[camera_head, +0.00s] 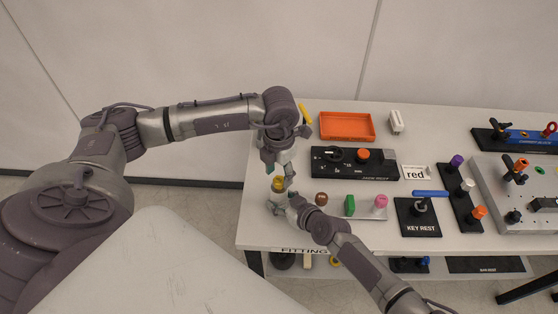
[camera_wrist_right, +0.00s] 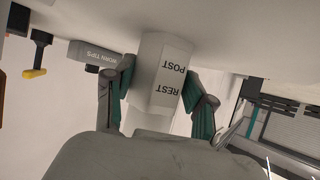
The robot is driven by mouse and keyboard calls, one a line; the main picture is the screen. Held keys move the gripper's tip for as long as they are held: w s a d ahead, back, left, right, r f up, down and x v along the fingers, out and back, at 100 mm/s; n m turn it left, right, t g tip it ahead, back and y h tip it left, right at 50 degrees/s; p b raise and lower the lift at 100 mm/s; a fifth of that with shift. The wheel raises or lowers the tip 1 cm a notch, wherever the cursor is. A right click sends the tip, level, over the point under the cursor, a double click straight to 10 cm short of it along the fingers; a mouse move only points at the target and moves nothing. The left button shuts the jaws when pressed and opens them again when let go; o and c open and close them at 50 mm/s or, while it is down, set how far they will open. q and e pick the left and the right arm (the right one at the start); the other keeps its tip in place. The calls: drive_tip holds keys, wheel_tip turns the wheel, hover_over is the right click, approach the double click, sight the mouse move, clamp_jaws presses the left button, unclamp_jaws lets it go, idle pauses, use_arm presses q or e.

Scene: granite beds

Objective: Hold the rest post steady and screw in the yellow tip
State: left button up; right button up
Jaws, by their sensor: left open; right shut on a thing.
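In the head view my right gripper (camera_head: 281,199) is at the table's left front part and hides most of the post. The yellow tip (camera_head: 278,183) shows just above that gripper, at the top of the post. Whether its thread is engaged cannot be seen. My left gripper (camera_head: 278,169) is open and points down close above the yellow tip.
Brown (camera_head: 321,198), green (camera_head: 349,205) and pink (camera_head: 381,202) pieces stand to the right. Behind are an orange tray (camera_head: 347,126) and a black panel with an orange knob (camera_head: 362,155). A key rest (camera_head: 418,218) lies further right. A WORN TIPS container (camera_wrist_right: 88,56) shows in the wrist view.

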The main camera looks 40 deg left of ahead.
use_arm(q)
drive_tip(key=shift+f, duration=1.2)
clamp_jaws()
drive_tip(key=m, duration=0.4)
drive_tip(key=shift+m, duration=0.4)
drive_tip(key=m, duration=1.7)
unclamp_jaws()
